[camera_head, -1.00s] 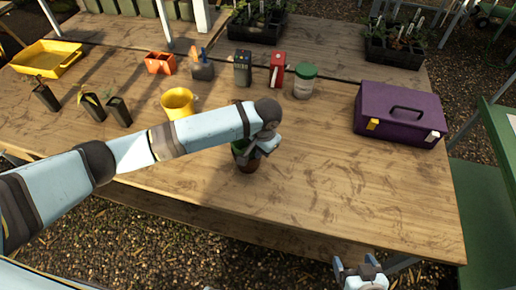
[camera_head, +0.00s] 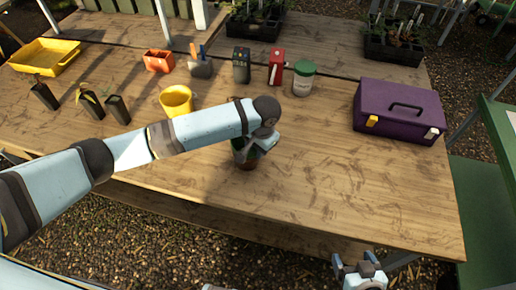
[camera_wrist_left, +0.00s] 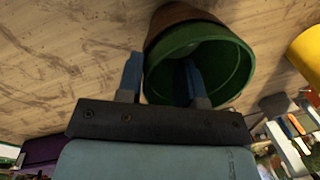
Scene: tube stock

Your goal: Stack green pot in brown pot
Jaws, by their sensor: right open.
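The green pot (camera_wrist_left: 222,62) sits inside the brown pot (camera_wrist_left: 180,16) in the left wrist view, its green rim facing the camera. In the head view the brown pot (camera_head: 247,164) stands on the table, and the green pot is mostly hidden by my left gripper (camera_head: 248,150). In the left wrist view my left gripper (camera_wrist_left: 162,72) has its fingers apart, one inside the green rim and one outside the pots. A clear gap shows between the fingers and the wall. My right gripper (camera_head: 360,270) is open and empty beyond the table's front edge.
A yellow pot (camera_head: 176,101) stands behind my left forearm. A purple toolbox (camera_head: 399,112) is at the right. A green-lidded jar (camera_head: 304,79), a red container (camera_head: 277,67) and an orange pot (camera_head: 159,61) stand farther back.

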